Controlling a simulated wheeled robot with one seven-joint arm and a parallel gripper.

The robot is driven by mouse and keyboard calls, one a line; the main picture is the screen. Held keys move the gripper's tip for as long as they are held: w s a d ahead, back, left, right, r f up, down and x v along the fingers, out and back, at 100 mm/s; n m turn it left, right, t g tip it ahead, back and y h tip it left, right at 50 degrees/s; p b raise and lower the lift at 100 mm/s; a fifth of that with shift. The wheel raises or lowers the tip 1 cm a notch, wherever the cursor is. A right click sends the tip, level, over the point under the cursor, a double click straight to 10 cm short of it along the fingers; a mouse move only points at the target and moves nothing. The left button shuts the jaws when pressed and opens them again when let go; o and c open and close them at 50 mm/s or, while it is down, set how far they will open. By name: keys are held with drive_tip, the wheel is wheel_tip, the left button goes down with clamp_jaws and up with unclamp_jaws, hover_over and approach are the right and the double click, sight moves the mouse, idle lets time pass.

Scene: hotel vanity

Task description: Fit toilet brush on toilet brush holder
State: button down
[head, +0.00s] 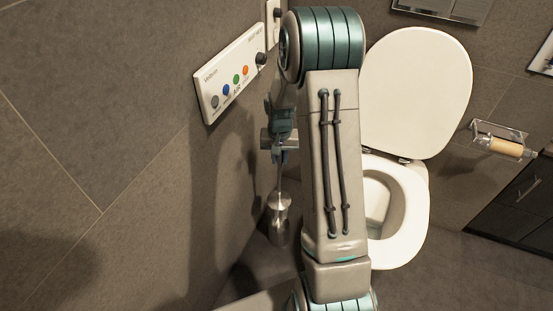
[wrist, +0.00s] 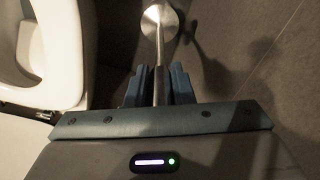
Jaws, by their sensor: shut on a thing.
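The toilet brush (head: 279,183) has a thin steel handle and hangs upright below my gripper (head: 279,156). My gripper is shut on its handle, left of my arm in the head view. The steel toilet brush holder (head: 278,230) is a cylinder directly below, beside the wall. The brush's lower end meets or overlaps the holder; I cannot tell how far it is inside. In the wrist view the brush handle (wrist: 160,50) runs between the blue fingers of my gripper (wrist: 160,76) to a round steel disc at the top. The bristles are hidden.
The toilet (head: 398,215) with raised lid stands right of my arm. A tiled wall (head: 140,150) with a button panel (head: 232,75) is close on the left. A paper roll holder (head: 500,142) and dark cabinet (head: 515,200) are at right.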

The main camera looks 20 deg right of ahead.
sight(280, 165)
drive_tip(key=shift+w+d, duration=0.2)
drive_tip(key=shift+w, duration=0.1)
drive_tip(key=shift+f+b, duration=6.5)
drive_tip(key=shift+f, duration=3.05)
drive_tip(key=shift+s, duration=0.1)
drive_tip(key=c, duration=1.2)
unclamp_jaws()
drive_tip(key=shift+f, duration=0.1)
drive_tip(key=shift+o, duration=0.2)
wheel_tip(280, 165, up, 14)
drive_tip(key=p, duration=0.5)
drive_tip(key=shift+s+a, duration=0.1)
drive_tip(key=shift+s, duration=0.05)
